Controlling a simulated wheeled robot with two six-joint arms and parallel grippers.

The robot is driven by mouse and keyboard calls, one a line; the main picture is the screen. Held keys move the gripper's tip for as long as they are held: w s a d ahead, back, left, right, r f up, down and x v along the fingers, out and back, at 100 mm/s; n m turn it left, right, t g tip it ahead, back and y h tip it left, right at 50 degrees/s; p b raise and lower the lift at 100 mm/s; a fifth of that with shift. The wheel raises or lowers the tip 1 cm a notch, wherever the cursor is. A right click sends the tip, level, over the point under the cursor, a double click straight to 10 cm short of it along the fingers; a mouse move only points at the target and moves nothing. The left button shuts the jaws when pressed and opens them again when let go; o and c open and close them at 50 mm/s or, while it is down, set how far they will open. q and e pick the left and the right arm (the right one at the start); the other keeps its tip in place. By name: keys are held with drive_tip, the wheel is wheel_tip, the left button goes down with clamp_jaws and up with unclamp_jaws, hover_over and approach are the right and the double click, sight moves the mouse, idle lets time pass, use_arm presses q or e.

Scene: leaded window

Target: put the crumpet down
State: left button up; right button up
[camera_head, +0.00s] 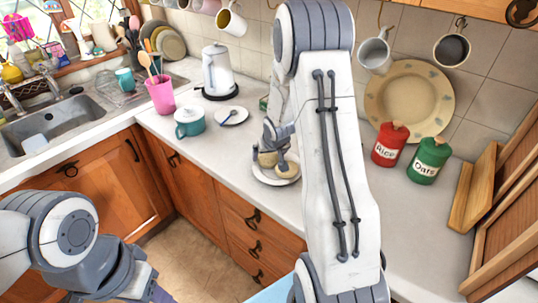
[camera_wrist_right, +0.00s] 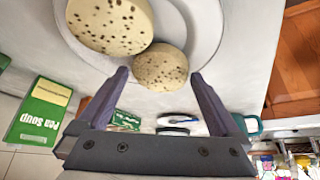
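Two pale, brown-speckled crumpets lie on a white plate (camera_head: 272,179) on the counter. In the right wrist view, the larger-looking crumpet (camera_wrist_right: 110,22) is at the upper left. The smaller-looking crumpet (camera_wrist_right: 160,67) is beside it, just beyond and between my fingertips; the two overlap or touch, I cannot tell which. My right gripper (camera_wrist_right: 159,74) is open, with a narrow gap on each side of the smaller-looking crumpet. In the head view my right gripper (camera_head: 270,157) is at the plate, partly behind my arm. My left arm is at the lower left; its fingers are mostly out of frame.
A teal pot (camera_head: 189,124), a small saucer (camera_head: 232,116) and a kettle (camera_head: 219,72) stand left of the plate. Red (camera_head: 390,145) and green (camera_head: 429,160) canisters stand to the right. A green Pea Soup box (camera_wrist_right: 38,112) shows in the wrist view. Counter front is clear.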

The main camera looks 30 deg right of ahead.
drive_tip(key=shift+r, duration=0.3)
drive_tip(key=w+p+v, duration=0.1)
drive_tip(key=p+v, duration=0.5)
drive_tip(key=v, duration=0.5)
drive_tip(key=s+a+r+n+g+p, duration=0.1)
drive_tip(key=s+a+r, duration=0.1)
drive_tip(key=a, duration=0.3)
drive_tip(key=s+a+r+n, duration=0.1)
drive_tip(key=a+r, duration=0.2)
drive_tip(key=a, duration=0.2)
drive_tip(key=s+a+r+n+g+y, duration=0.1)
drive_tip(key=s+a+r+n+y, duration=0.2)
drive_tip(key=s+a, duration=0.65)
drive_tip(key=s+a+r+n+g, duration=0.1)
drive_tip(key=s+a+n+g, duration=0.1)
drive_tip(key=s, duration=0.5)
drive_tip(key=s+a+r+n+g, duration=0.1)
drive_tip(key=s+a+n, duration=0.2)
drive_tip(key=s+a, duration=0.4)
drive_tip(key=shift+s+a+r+n+g, duration=0.25)
drive_tip(key=shift+s+a+n+g, duration=0.1)
drive_tip(key=shift+n+g, duration=0.05)
